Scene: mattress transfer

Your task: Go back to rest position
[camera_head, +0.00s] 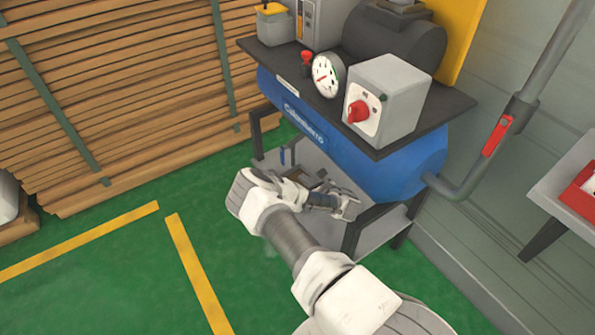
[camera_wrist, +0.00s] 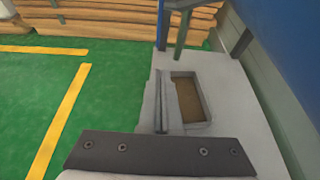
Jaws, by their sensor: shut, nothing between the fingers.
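My gripper (camera_head: 347,205) is at the end of my white and grey arm, in front of the blue compressor tank (camera_head: 335,140). It is over the grey lower shelf (camera_head: 372,232) of the compressor's stand and looks shut, with nothing seen in it. In the wrist view, the grey shelf (camera_wrist: 235,110) lies ahead, with a brown-bottomed rectangular recess or box (camera_wrist: 191,101) on it. My arm hides part of the shelf in the head view.
The dark stand top (camera_head: 440,110) carries a gauge (camera_head: 325,77) and a grey box with a red knob (camera_head: 385,98). Stacked wooden planks (camera_head: 120,90) stand at the left. A grey pipe (camera_head: 530,85) and a red bin (camera_head: 582,192) are at the right. Green floor (camera_head: 110,265) is clear at the left.

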